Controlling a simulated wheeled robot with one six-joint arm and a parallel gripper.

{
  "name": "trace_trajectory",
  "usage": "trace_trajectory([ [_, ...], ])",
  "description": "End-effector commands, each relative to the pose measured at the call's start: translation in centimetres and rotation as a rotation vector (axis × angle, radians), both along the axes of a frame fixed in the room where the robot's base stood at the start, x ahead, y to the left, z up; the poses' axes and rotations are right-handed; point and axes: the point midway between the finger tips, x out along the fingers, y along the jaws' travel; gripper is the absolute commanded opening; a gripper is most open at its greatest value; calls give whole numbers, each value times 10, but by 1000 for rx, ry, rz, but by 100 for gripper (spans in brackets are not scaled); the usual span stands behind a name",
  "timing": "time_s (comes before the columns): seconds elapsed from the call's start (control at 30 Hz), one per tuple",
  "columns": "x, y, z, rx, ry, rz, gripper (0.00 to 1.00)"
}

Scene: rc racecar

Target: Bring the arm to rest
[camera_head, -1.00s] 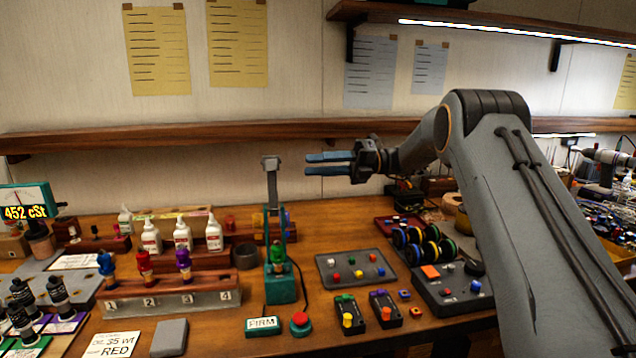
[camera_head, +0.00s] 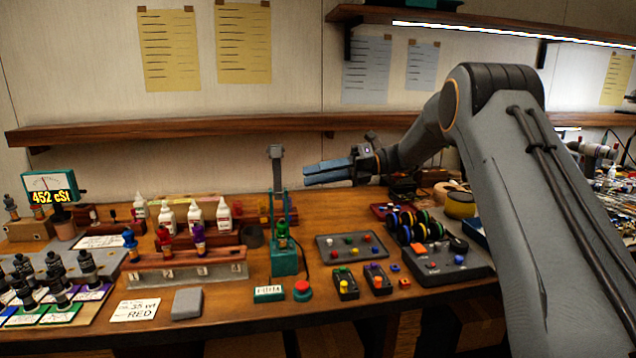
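My arm reaches in from the right edge, bent at the elbow. My gripper (camera_head: 328,172) is in the air, level, with its blue fingers pointing left, in front of the wall below the long shelf. No object shows in the fingers. They look close together from this side, and I cannot tell whether a gap lies between them. The green stand with a grey upright (camera_head: 284,262) is on the bench to the left of and below the fingers.
The wooden bench (camera_head: 232,312) holds a numbered rack (camera_head: 185,272), white bottles, a meter (camera_head: 50,187), a grey tray (camera_head: 352,246), a red button (camera_head: 302,290) and black-rimmed wheels (camera_head: 415,228). A wooden shelf (camera_head: 230,129) runs along the wall. The air left of my gripper is clear above the bench stand.

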Motion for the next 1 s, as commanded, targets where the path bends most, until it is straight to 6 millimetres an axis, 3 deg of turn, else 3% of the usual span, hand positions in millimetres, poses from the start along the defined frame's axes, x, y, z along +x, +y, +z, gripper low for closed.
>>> trace_trajectory([
  [0.27, -40, -6, -42, -203, -232, 44, 28],
  [0.37, -65, -15, -64, -308, -365, 102, 28],
  [0.47, -103, -34, -92, -438, -545, 217, 28],
  [0.73, -232, -118, -157, -692, -1137, 840, 28],
  [0.9, -303, -167, -178, -673, -1466, 1344, 28],
  [1.0, -332, -185, -186, -611, -1606, 1592, 28],
])
